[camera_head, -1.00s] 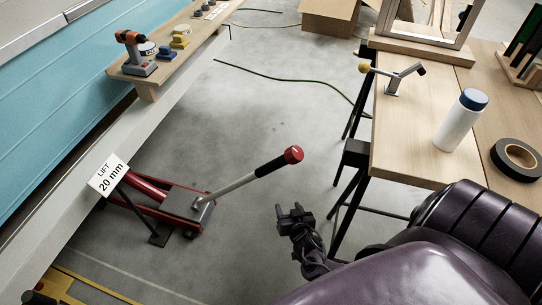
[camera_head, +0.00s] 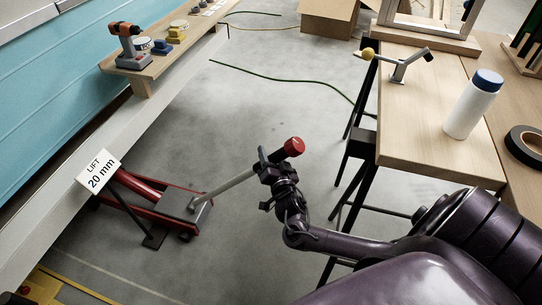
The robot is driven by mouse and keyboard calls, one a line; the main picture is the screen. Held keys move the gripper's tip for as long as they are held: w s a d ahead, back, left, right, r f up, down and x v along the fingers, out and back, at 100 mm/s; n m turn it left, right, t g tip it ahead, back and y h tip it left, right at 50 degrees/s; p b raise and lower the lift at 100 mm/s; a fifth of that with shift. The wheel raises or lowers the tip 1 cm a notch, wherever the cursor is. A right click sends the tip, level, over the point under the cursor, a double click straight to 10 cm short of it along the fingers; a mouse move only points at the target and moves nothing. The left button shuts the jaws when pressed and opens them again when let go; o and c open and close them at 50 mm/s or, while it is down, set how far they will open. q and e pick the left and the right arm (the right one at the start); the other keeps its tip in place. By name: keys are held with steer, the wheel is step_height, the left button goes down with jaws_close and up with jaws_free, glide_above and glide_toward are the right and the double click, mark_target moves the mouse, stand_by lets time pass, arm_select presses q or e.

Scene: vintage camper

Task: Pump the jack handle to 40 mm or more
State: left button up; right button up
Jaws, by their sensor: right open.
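The red floor jack (camera_head: 165,203) stands on the concrete floor beside the camper's lower edge. Its grey handle (camera_head: 230,185) slants up to the right and ends in a red knob (camera_head: 293,147). A sign (camera_head: 97,171) above the jack reads "LIFT 20 mm". My right gripper (camera_head: 268,160) is open at the upper end of the handle, just left of the red knob. It hides the handle's black grip. I cannot tell whether the handle lies between its fingers. My left gripper is not in view.
A wooden workbench (camera_head: 425,140) on black trestles stands at the right, with a white bottle (camera_head: 473,105) and black tape roll (camera_head: 525,145). A shelf (camera_head: 165,58) on the camper holds an orange drill (camera_head: 126,40). The floor between is mostly clear.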

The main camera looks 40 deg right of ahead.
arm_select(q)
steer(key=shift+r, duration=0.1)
arm_select(e)
steer(key=shift+w+d, duration=0.1)
steer(key=shift+w, duration=0.15)
steer(key=shift+c, duration=0.3)
